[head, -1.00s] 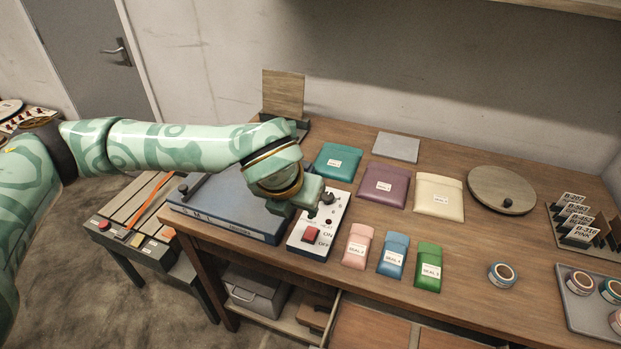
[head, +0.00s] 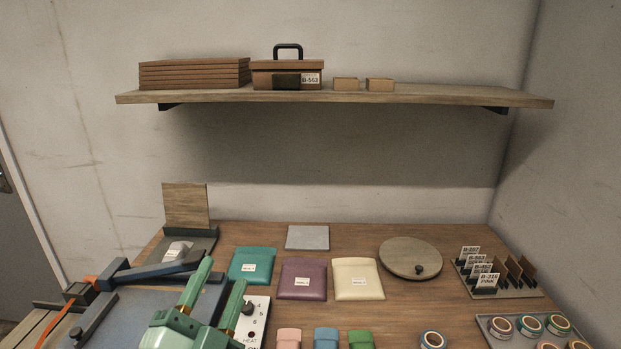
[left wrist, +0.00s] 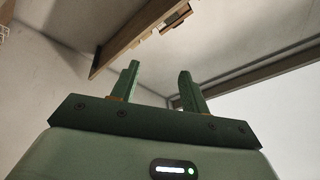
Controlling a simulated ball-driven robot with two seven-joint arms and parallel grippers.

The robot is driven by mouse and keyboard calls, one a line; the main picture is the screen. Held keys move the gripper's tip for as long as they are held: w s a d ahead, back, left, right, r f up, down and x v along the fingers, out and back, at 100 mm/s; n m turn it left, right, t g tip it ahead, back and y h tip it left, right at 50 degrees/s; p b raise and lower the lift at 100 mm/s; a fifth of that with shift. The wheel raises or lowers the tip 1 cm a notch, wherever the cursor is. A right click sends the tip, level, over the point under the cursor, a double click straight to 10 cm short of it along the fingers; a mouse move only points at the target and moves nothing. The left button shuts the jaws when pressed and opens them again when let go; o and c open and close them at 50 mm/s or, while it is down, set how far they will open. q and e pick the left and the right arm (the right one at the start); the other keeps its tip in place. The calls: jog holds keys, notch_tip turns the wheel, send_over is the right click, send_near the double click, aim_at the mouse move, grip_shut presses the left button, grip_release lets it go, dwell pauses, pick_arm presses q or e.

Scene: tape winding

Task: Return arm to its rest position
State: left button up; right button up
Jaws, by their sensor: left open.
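My left gripper (head: 214,291) shows at the bottom left of the head view, its two green fingers apart with nothing between them. It is in front of the control box (head: 257,312) with the dark knob, and hides part of that box. In the left wrist view the same gripper (left wrist: 158,86) is open and empty, its fingers pointing up toward the wall and a wooden shelf underside. Most of my left arm is out of the head view. My right gripper is not in view.
On the table stand teal (head: 251,265), purple (head: 302,279) and cream (head: 358,279) pouches, a round wooden board (head: 411,256), a card rack (head: 500,290) and a tape tray (head: 487,324). A blue-grey board with a dark bar (head: 160,267) lies left. A shelf (head: 330,97) hangs above.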

pick_arm(q)
jog(key=s+a+f+n+g+y, duration=0.35)
jog(key=a+f, duration=0.25)
jog(key=f, duration=0.2)
jog(key=s+a+f+n+g+y, duration=0.2)
jog(key=a+f+g+y, duration=0.35)
jog(key=f, duration=0.25)
jog(key=s+a+f+g, duration=0.6)
jog(key=s+f, duration=0.5)
jog(key=s, duration=0.1)
jog(key=s+d+f+g+h, duration=0.1)
jog(key=s+d+f, duration=0.1)
jog(key=f, duration=0.7)
jog(key=s+d+f+g+h, duration=0.1)
jog(key=s+f, duration=0.1)
jog(key=f, duration=0.7)
jog(key=s+d+f+g+h, duration=0.1)
jog(key=s+d+f, duration=0.1)
jog(key=f, duration=0.7)
jog(key=s+f+n+g, duration=0.1)
jog(key=s+f+n, duration=0.1)
jog(key=s+f, duration=0.4)
jog(key=s+f+n+g+h, duration=0.1)
jog(key=s+f+g, duration=0.1)
jog(key=s+f, duration=0.5)
jog(key=s, duration=0.5)
jog(key=shift+a+n, duration=0.15)
jog(key=shift+n, duration=0.2)
jog(key=shift+f, duration=0.1)
